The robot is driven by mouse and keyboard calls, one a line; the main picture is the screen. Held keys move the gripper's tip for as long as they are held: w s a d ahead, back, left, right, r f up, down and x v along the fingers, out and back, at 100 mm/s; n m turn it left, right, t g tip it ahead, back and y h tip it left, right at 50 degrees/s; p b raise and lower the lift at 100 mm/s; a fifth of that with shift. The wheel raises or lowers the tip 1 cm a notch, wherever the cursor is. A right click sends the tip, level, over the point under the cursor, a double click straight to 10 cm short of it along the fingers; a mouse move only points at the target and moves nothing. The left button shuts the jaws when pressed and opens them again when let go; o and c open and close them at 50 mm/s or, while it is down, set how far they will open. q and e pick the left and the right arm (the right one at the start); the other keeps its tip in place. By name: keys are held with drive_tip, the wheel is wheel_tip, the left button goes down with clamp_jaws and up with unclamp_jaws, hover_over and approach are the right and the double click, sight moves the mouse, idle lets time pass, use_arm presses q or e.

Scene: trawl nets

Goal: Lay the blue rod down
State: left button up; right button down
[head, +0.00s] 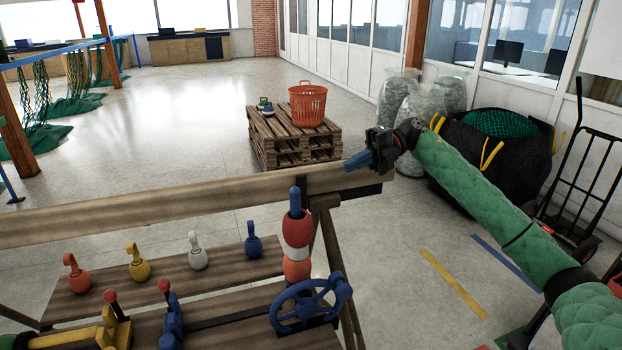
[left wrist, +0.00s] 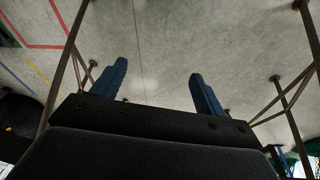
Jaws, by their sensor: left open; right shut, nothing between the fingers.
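A short blue rod (head: 295,201) stands upright at the front right of the bench, rising out of a stack of red and white floats (head: 297,232). I cannot tell for certain that it is the task's rod, and its lower part is hidden by the floats. My right gripper (head: 358,160) is shut and empty, its blue fingers close to the right end of the wooden beam, apart from the rod. My left gripper (left wrist: 158,72) is open in the left wrist view, with only floor and trestle legs showing between and around its fingers.
A wooden beam (head: 150,205) crosses behind the bench. Red, yellow, white and blue hooked floats (head: 254,240) stand on a plank. A blue handwheel (head: 310,305) and red-knobbed levers are in front. A pallet stack (head: 290,145) bears an orange basket (head: 307,105).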

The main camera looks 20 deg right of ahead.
use_arm(q)
drive_tip(key=a+p+x, duration=0.2)
drive_tip(key=p+x, duration=0.2)
drive_tip(key=x, duration=1.1)
drive_tip(key=shift+a+f+y, duration=0.2)
drive_tip(key=shift+a+y, duration=0.1)
drive_tip(key=shift+a, duration=0.05)
use_arm(e)
drive_tip(key=x, duration=1.1)
drive_tip(key=shift+a+f, duration=0.15)
drive_tip(key=shift+a, duration=0.2)
use_arm(q)
drive_tip(key=shift+s, duration=0.1)
use_arm(e)
drive_tip(key=shift+w, duration=0.1)
